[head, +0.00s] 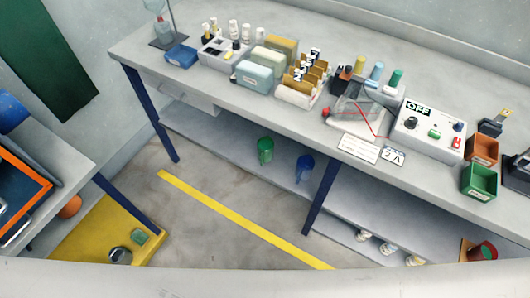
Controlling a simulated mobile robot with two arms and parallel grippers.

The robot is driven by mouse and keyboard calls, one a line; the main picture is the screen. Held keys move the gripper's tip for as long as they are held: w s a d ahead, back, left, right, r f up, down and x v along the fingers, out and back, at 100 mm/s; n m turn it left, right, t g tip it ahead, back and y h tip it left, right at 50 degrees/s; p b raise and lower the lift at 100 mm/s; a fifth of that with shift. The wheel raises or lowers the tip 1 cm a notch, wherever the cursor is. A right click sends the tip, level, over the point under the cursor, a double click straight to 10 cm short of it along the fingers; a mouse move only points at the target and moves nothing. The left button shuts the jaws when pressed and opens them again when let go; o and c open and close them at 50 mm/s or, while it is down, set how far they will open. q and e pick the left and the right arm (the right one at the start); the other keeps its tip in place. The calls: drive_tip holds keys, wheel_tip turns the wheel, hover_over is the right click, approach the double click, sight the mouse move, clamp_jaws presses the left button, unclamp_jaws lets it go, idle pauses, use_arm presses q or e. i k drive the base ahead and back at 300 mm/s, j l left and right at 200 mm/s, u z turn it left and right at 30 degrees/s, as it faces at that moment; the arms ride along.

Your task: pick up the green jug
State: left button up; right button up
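The green jug (265,150) stands upright on the lower shelf of the long grey bench, near the shelf's front edge. A blue jug (304,168) stands on the same shelf, a little to its right and apart from it. Neither of my grippers shows in the head view, and nothing is seen touching the green jug.
The bench top (225,106) above holds bottles, boxes and a white control box (428,130). A blue bench leg (320,196) stands right of the jugs. Floor with a yellow line (240,217) lies clear in front. A yellow platform (95,236) is at lower left.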

sight(266, 145)
drive_tip(key=i+j+z, duration=0.6)
drive_tip(key=j+z, duration=0.35)
drive_tip(key=l, duration=0.15)
